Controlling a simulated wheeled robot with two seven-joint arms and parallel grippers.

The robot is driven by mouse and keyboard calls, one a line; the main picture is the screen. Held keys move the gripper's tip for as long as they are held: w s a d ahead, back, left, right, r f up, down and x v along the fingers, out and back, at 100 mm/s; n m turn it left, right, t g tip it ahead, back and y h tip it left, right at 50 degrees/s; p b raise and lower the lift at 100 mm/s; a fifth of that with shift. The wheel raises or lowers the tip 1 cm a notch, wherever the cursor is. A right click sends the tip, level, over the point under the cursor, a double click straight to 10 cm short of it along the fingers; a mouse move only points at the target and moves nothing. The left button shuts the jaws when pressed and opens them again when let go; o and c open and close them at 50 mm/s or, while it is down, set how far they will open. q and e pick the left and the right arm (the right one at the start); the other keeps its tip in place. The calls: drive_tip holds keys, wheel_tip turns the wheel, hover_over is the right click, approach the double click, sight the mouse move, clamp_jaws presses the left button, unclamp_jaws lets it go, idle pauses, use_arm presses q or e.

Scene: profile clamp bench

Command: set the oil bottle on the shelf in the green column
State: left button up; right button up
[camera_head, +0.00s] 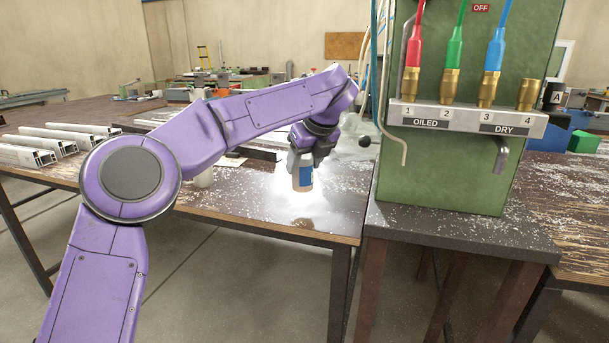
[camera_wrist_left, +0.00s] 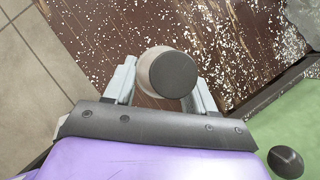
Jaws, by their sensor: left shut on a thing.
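My left gripper (camera_head: 301,156) is shut on a bottle (camera_head: 303,179) with a pale body and a blue label. The bottle hangs upright over the dark bench, left of the green column (camera_head: 440,172). In the left wrist view its round dark grey cap (camera_wrist_left: 174,74) sits between the two fingers (camera_wrist_left: 160,92). The column carries a grey ledge (camera_head: 466,119) marked 1 to 4, OILED and DRY, with brass fittings and red, green and blue hoses. I cannot tell whether this ledge is the shelf. My right gripper is not in view.
The wooden bench top (camera_head: 255,203) is strewn with pale chips. Metal profiles (camera_head: 25,155) lie at the left. A black lever knob (camera_head: 365,141) and a pale hose (camera_head: 403,150) stick out near the column's left side. A green box (camera_head: 584,142) stands at the right.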

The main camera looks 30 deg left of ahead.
sight(308, 166)
use_arm(q)
wheel_tip(308, 166, down, 3)
drive_tip(key=shift+f+b, duration=0.15)
drive_tip(key=shift+b, duration=0.4)
drive_tip(key=o, duration=1.1)
